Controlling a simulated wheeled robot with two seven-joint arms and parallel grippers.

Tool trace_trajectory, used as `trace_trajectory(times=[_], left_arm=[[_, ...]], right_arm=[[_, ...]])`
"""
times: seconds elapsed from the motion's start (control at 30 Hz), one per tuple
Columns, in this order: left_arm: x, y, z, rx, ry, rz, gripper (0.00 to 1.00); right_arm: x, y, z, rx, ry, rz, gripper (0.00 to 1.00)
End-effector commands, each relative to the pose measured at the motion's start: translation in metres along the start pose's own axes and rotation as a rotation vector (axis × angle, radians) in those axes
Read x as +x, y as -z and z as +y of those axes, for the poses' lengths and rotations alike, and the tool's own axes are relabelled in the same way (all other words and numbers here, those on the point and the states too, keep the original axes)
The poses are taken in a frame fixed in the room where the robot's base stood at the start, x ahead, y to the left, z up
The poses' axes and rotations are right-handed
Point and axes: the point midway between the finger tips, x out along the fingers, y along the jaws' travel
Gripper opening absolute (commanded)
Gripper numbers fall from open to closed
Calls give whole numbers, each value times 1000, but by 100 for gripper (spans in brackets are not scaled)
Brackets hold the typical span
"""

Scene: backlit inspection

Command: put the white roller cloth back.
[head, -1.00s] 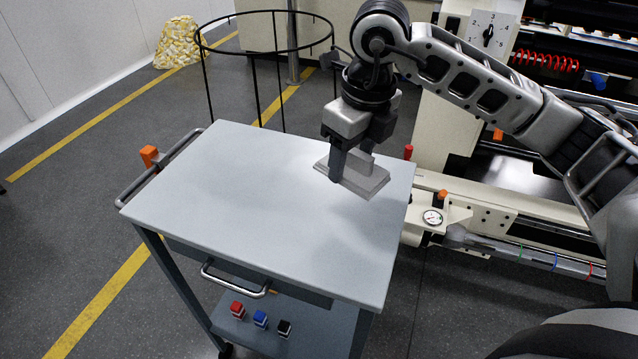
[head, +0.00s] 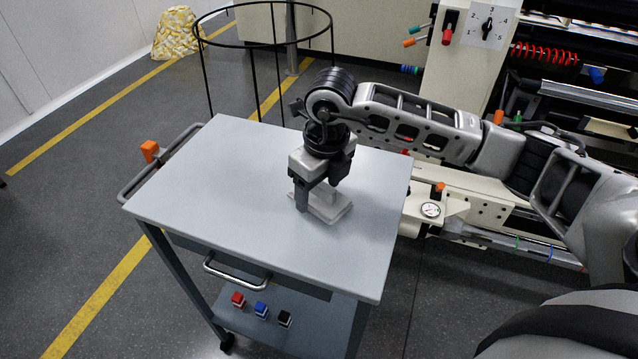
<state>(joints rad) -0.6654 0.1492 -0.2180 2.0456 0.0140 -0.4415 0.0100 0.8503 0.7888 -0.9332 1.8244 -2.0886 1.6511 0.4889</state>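The white roller cloth (head: 333,211) is a pale, flat pad with a raised middle part, and it looks light grey in this light. It is at the top of the grey-blue cart (head: 240,220), right of the middle. It looks to be at or just above the surface; I cannot tell whether it touches. My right gripper (head: 318,193) points down over it, its fingers on either side of the raised part and apparently shut on it. The fingers hide part of the cloth. My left gripper is not in view.
A black wire hoop stand (head: 265,45) is behind the cart. A pale machine with a dial (head: 487,27) and a gauge (head: 430,210) stands at the right. Red, blue and black small items (head: 261,309) sit on the lower shelf. The cart top's left part is bare.

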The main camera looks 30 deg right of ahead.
Motion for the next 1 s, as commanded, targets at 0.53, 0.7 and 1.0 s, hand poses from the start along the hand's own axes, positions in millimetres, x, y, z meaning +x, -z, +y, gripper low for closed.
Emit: trace_trajectory(times=[0.53, 0.7, 1.0], left_arm=[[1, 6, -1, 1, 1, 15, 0], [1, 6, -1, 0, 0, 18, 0], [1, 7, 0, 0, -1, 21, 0]], right_arm=[[-26, -1, 0, 1, 1, -6, 79], [-63, -1, -1, 0, 2, -7, 79], [-112, 0, 0, 1, 1, -1, 79]])
